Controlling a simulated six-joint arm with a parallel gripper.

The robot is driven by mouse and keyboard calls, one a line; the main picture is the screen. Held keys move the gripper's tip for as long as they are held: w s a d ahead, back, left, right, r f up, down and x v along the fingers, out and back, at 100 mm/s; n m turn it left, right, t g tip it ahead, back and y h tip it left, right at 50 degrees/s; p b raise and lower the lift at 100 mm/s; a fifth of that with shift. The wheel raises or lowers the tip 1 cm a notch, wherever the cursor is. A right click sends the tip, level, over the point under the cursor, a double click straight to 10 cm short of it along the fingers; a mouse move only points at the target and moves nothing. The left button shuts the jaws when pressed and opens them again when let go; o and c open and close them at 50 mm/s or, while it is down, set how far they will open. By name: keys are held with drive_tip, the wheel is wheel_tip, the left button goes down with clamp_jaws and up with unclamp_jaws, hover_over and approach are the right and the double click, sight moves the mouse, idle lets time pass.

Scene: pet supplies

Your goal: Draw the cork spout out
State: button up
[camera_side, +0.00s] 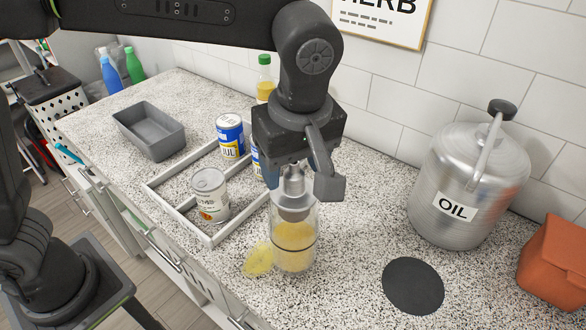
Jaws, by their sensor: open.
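A clear bottle (294,243) with yellow oil in its lower part stands upright on the speckled counter. The metal-coloured spout (293,183) rises from the bottle's neck. Its cork is not clearly visible. My gripper (303,186) points down over the bottle, with its open fingers at the height of the spout. One finger is to the right of the spout and the other is partly hidden on the left. I cannot tell whether either finger touches the spout.
A white divided tray (209,239) holding cans (209,190) stands close on the left. A large metal OIL can (468,184) and a black round mat (412,286) are on the right. A grey bin (149,133) sits at the back left. An orange-brown box (556,262) is at the right edge.

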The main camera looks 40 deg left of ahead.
drive_tip(key=shift+a+f, duration=0.1)
drive_tip(key=shift+f, duration=0.8)
drive_tip(key=c, duration=1)
drive_tip(key=shift+r, duration=3.5)
